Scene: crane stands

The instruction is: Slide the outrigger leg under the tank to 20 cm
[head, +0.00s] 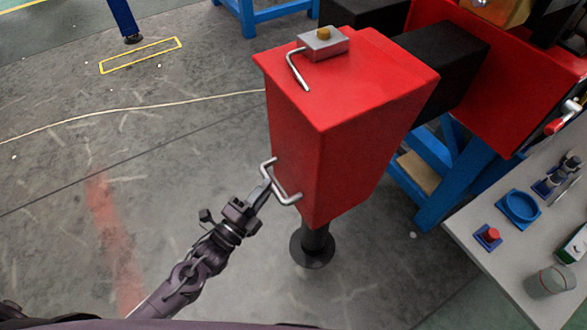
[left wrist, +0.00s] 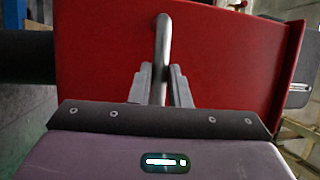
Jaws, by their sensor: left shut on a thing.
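The red tank (head: 345,130) of the outrigger leg stands in the middle of the head view, with a black foot (head: 313,248) under it near the floor. A bent metal handle (head: 287,194) is on its left side. My left gripper (head: 267,184) is shut on this handle. In the left wrist view, the handle (left wrist: 163,50) stands upright between my two fingers (left wrist: 160,85), against the red face (left wrist: 215,60). The rest of the handle is hidden behind my fingers there. My right gripper is not in view.
A grey block (head: 322,44) with a brass knob and a bent rod sits on top of the tank. A black beam (head: 445,62) runs from the tank to a red frame on blue stands (head: 455,175). A table (head: 500,262) with a blue dish (head: 519,207) is at right. The floor at left is mostly clear.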

